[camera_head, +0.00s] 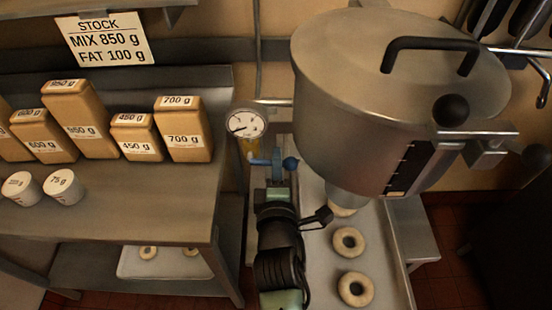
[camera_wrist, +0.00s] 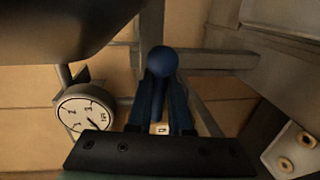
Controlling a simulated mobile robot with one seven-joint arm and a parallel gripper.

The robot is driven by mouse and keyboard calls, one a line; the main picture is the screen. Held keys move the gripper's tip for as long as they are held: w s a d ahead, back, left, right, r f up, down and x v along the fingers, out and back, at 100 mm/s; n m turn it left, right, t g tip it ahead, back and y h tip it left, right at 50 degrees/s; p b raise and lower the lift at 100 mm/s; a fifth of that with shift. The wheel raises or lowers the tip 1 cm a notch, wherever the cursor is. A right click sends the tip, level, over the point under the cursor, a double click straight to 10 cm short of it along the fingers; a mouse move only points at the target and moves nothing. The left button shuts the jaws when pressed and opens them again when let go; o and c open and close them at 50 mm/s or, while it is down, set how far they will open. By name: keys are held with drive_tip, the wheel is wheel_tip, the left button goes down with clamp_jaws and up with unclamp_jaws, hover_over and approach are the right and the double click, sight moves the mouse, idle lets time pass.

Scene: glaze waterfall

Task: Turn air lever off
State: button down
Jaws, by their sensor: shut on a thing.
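The air lever is blue with a round ball knob (camera_head: 290,163), next to the gauge at the left of the hopper. In the wrist view its ball (camera_wrist: 162,62) shows upright in the middle, just beyond my fingers. My gripper (camera_wrist: 163,108) is shut on the lever below the ball, with a finger at each side. In the head view my gripper (camera_head: 276,172) reaches up to the lever from below, and my wrist hides part of it. The round white gauge (camera_head: 246,123) stands left of the lever and also shows in the wrist view (camera_wrist: 85,108).
The large metal hopper (camera_head: 385,110) stands close to the right of my gripper. Doughnut rings (camera_head: 350,242) lie on a tray beneath it. A steel bench (camera_head: 130,200) with several labelled tan packages is at the left, with a shelf below.

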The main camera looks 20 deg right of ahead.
drive_tip(key=shift+r, duration=0.15)
idle(0.4)
drive_tip(key=c, duration=0.8)
unclamp_jaws()
drive_tip(key=shift+c, duration=0.2)
drive_tip(key=b+v, duration=0.1)
drive_tip(key=v, duration=1.2)
drive_tip(key=shift+b, duration=0.35)
drive_tip(key=shift+w+a+r, duration=0.1)
drive_tip(key=shift+w+r, duration=0.05)
